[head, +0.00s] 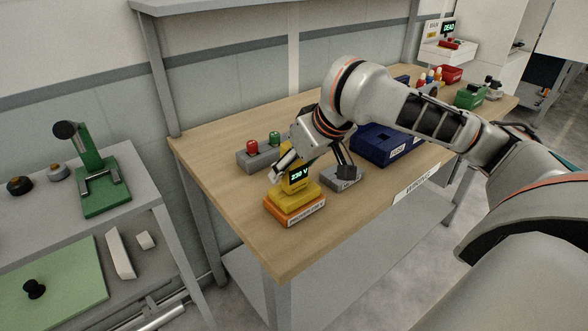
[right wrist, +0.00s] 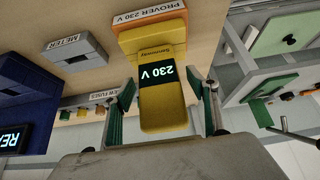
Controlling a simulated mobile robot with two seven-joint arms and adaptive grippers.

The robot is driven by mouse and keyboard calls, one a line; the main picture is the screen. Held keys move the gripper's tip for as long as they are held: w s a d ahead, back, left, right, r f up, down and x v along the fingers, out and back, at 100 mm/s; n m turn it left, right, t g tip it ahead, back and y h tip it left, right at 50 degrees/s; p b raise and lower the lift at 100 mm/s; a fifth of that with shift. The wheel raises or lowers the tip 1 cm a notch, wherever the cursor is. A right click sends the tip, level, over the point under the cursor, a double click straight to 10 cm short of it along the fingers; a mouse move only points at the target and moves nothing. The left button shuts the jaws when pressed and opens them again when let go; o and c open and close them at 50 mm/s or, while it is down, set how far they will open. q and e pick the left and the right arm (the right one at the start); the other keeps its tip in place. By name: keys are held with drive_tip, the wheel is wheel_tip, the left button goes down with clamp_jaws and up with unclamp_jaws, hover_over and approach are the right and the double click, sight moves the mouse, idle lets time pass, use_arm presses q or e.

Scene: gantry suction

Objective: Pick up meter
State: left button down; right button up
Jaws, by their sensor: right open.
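The yellow meter (head: 294,178), with a dark display reading 230 V, stands on the yellow-and-orange prover (head: 294,206) at the near end of the wooden bench. In the right wrist view the meter (right wrist: 162,90) lies between the two fingers of my right gripper (right wrist: 165,105), with a visible gap on each side. The prover (right wrist: 150,25) is behind it, labelled PROVER 230 V. My right gripper (head: 312,168) is open and partly hides the meter in the head view. A grey block labelled METER (right wrist: 78,50) has nothing on it. My left gripper is not in view.
A grey holder (head: 258,158) with red and green pieces is behind the meter. The grey block (head: 343,179) and a dark blue box (head: 378,150) stand to the right. A side table (head: 145,190) with a green stand (head: 98,180) is at left.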

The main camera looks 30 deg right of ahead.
drive_tip(key=c, duration=1.4)
